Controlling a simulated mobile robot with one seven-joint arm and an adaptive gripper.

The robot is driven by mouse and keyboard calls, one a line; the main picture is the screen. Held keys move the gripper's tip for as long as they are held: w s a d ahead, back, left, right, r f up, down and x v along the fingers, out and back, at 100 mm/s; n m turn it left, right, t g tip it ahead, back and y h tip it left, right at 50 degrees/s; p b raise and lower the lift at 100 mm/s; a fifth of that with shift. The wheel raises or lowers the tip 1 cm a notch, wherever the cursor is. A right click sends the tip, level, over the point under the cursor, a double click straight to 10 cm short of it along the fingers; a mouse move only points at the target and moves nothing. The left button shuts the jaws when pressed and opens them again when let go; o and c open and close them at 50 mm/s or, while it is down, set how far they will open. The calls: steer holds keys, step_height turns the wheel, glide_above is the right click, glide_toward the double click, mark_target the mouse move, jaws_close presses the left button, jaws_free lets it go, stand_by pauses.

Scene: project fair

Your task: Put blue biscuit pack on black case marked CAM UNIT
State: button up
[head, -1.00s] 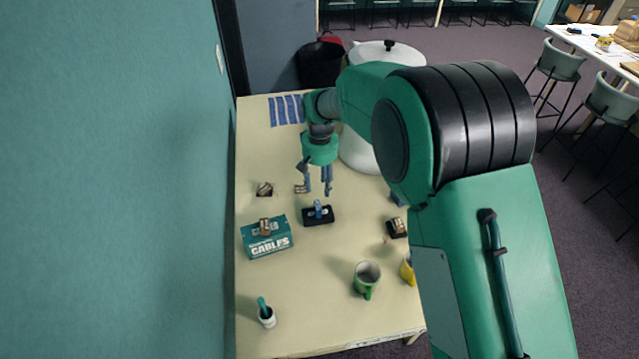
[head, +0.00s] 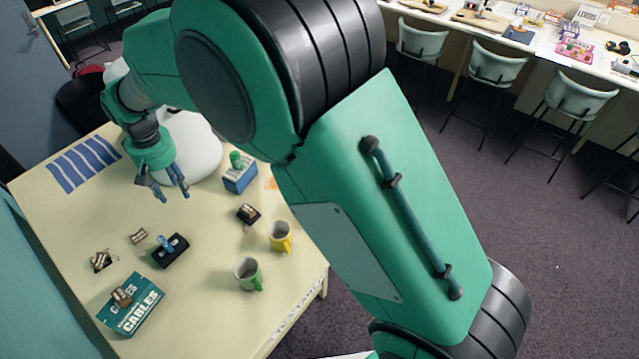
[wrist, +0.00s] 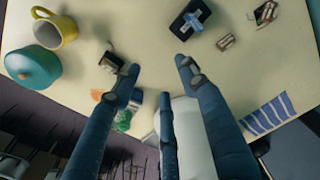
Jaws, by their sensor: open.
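A flat black case (head: 163,253) lies on the table in the head view; I cannot read its marking. A small blue pack (head: 167,243) rests on top of the case. In the wrist view the black case (wrist: 179,29) is at the top, with the blue pack (wrist: 196,16) across it. My gripper (head: 173,194) is open and empty, above the table and behind the case in the head view, apart from both. In the wrist view my gripper (wrist: 158,72) shows spread fingers with nothing between them.
A teal cables box (head: 140,318) stands at the front left. A green mug (head: 246,271), a yellow mug (head: 280,238), a small dark item (head: 248,213) and a blue box (head: 241,180) are to the right. Blue strips (head: 84,164) lie at the back left.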

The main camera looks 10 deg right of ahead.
steer(key=s+d+r+m+t, duration=0.1)
steer(key=s+d+r, duration=0.1)
steer(key=d+r, duration=0.6)
steer(key=s+d+r+m, duration=0.1)
steer(key=d+r, duration=0.3)
steer(key=d, duration=0.8)
steer(key=s+d+r+m+t, duration=0.1)
steer(key=s+d+r+m, duration=0.1)
steer(key=d+r, duration=0.65)
steer(key=s+d+m+t, duration=0.3)
steer(key=s+d, duration=1.8)
steer(key=d, duration=0.2)
steer(key=shift+s+d+f+m+h, duration=0.15)
steer(key=shift+d+f+m+h, duration=0.15)
steer(key=shift+d+m, duration=0.1)
step_height(320, 180, down, 7)
steer(key=b, duration=0.7)
